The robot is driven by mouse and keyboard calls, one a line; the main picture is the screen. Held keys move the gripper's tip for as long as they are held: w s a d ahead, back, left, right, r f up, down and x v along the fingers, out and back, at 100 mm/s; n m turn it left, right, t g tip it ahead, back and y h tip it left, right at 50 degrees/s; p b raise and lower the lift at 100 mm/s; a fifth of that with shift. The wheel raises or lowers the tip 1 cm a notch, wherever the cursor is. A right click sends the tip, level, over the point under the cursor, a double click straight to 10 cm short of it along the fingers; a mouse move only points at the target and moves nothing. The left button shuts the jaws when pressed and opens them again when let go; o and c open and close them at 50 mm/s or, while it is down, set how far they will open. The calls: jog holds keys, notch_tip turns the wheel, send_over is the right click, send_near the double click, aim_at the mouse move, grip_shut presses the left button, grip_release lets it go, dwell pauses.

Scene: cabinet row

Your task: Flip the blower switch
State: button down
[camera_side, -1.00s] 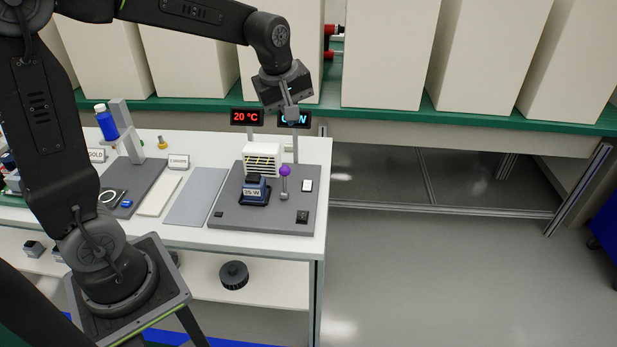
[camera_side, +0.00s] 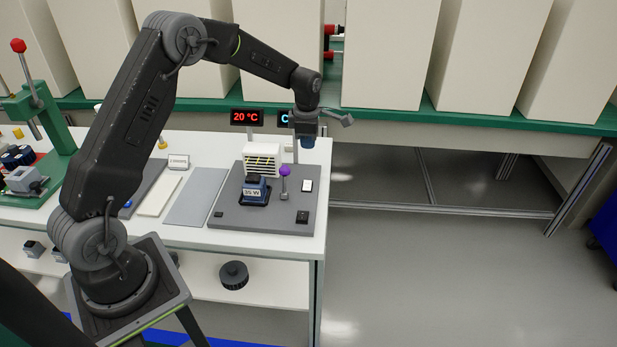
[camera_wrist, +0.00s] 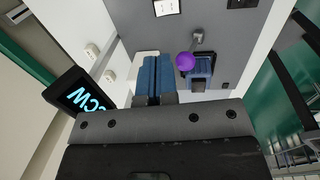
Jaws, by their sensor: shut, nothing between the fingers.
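A white rectangular switch plate (camera_side: 306,185), seemingly the blower switch, sits on the right part of a dark grey board (camera_side: 240,219). The plate shows at the top of the wrist view (camera_wrist: 166,7). A white box with slatted vents (camera_side: 262,160), seemingly the blower, stands at the board's back edge. My gripper (camera_side: 307,142) is above and behind the board's back right corner, apart from the switch. Its two blue fingers (camera_wrist: 154,64) are shut together and empty. They partly hide the white box in the wrist view.
A purple ball on a post (camera_side: 285,171) stands left of the switch, beside a blue block labelled 35 W (camera_side: 254,190). A black square piece (camera_side: 302,216) lies in front. Behind are a red 20 °C display (camera_side: 247,117) and a blue-lettered display (camera_wrist: 84,100), partly hidden by my gripper.

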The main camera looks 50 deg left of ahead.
aim_at(308, 186)
jog(key=f, duration=0.9)
jog(key=w+a+f, duration=0.1)
jog(key=f, duration=0.4)
jog(key=shift+w, duration=0.1)
jog(key=shift+a+f, duration=0.1)
jog(key=shift+f, duration=0.15)
jog(key=shift+s+d+r, duration=0.15)
jog(key=shift+s+d, duration=0.45)
